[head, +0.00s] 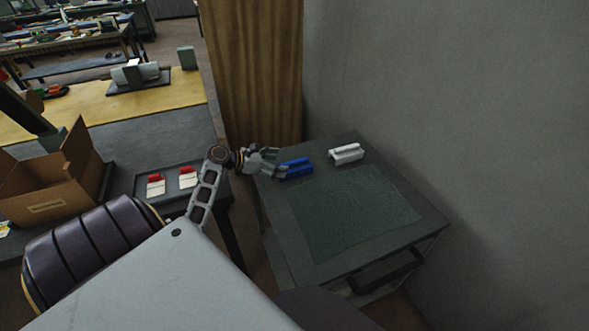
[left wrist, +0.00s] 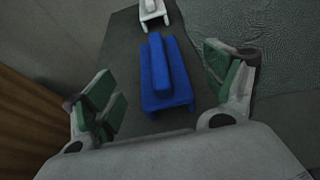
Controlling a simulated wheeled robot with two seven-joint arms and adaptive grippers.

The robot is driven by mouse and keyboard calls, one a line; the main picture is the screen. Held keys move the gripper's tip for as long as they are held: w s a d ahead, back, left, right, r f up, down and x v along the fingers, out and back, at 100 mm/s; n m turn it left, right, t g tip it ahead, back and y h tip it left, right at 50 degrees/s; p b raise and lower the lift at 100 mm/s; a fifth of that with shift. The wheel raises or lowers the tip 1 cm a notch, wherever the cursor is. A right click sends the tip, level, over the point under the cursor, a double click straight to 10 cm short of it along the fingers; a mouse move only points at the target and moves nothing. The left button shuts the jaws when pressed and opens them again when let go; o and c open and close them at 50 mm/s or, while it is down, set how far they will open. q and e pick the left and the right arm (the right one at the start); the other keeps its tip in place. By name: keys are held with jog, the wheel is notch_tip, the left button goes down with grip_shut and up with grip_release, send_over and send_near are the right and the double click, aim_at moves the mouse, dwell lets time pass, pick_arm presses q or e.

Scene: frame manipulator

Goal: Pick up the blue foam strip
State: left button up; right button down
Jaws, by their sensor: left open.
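The blue foam strip (head: 296,168) lies on the far left part of a dark cabinet top. In the left wrist view the strip (left wrist: 166,75) is a blue block with a raised ridge, lying lengthwise between and a little ahead of the fingers. My left gripper (head: 273,162) is just left of the strip in the head view. In the left wrist view my left gripper (left wrist: 163,88) is open, its green pads apart on either side of the strip, with nothing held. My right gripper is not in view.
A white piece (head: 346,153) of similar shape lies right of the strip. A textured mat (head: 350,215) covers much of the cabinet top (head: 273,228). A grey wall and brown curtain (head: 255,75) stand close behind. An open cardboard box (head: 55,190) and a tray (head: 143,187) are left.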

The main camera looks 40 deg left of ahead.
aim_at(286, 164)
pick_arm(q)
jog(key=shift+x, duration=0.8)
jog(key=shift+w+d+f, duration=0.15)
jog(key=shift+w+f, duration=0.05)
jog(key=shift+w, duration=0.1)
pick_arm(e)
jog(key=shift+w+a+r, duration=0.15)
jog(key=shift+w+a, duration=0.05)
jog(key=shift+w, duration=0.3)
pick_arm(q)
jog(key=shift+w+d+f+b, duration=0.2)
jog(key=shift+w+f+b, duration=0.15)
jog(key=shift+w, duration=0.1)
jog(key=x, duration=0.3)
jog(key=shift+w+f+b, duration=0.15)
jog(key=shift+f+b, duration=0.1)
jog(key=shift+b, duration=0.1)
jog(key=shift+w+d+f, duration=0.1)
jog(key=shift+w+d, duration=0.05)
jog(key=shift+w, duration=0.1)
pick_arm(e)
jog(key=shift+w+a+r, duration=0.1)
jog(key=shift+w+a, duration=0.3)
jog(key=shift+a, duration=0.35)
